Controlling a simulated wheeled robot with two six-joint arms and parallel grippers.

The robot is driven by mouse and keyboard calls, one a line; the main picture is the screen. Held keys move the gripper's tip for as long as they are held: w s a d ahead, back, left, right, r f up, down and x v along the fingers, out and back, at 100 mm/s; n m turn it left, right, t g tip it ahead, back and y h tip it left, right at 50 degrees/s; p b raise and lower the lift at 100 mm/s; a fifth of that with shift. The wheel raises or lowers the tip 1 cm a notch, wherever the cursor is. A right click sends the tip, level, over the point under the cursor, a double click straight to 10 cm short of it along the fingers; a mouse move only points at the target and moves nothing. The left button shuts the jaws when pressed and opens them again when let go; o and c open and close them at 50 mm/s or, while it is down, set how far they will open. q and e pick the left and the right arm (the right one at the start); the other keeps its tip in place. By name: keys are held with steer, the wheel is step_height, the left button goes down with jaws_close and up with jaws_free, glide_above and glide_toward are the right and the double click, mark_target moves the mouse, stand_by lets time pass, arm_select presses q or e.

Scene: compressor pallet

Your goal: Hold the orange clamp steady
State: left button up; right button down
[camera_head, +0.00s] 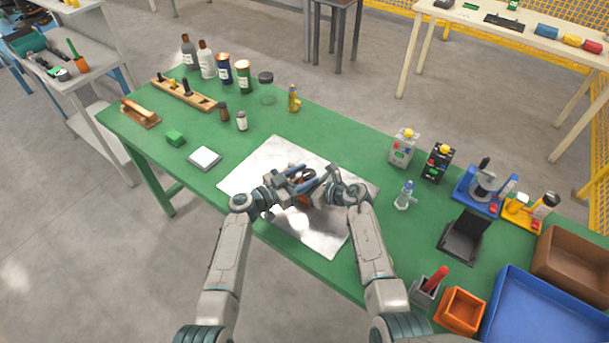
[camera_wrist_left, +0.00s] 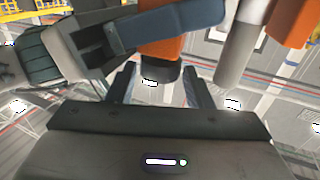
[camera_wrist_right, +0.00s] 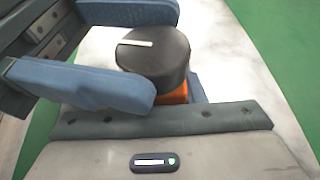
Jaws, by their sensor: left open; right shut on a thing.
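The orange clamp shows in the left wrist view (camera_wrist_left: 162,40) as an orange body with a dark end. In the right wrist view its round black knob (camera_wrist_right: 153,55) has orange below it. In the head view it is small and mostly hidden between the grippers. My right gripper (camera_head: 325,186) is shut on the clamp above the metal sheet; its grip is largely hidden. My left gripper (camera_head: 300,181) comes in from the left, open.
A shiny metal sheet (camera_head: 250,170) lies on the green table (camera_head: 325,132) under both grippers. A white block (camera_head: 205,158) is to the left. A small clear bottle (camera_head: 405,196) and a black stand (camera_head: 464,236) are to the right. A blue bin (camera_head: 540,310) is at front right.

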arm_select(q)
steer(key=shift+w+d, duration=0.1)
steer(key=shift+d, duration=0.1)
steer(key=c, duration=0.7)
steer(key=m+g+h, duration=0.1)
steer(key=g, duration=0.1)
steer(key=m+g+h, duration=0.1)
steer(key=m+g, duration=0.1)
steer(key=shift+w+a+g, duration=0.1)
steer(key=shift+w+g, duration=0.25)
steer(key=shift+g, duration=0.05)
steer(key=shift+f+m+g+h, duration=0.1)
steer(key=shift+m+g+h, duration=0.2)
steer(key=shift+m+g, duration=0.5)
steer(key=o, duration=0.7)
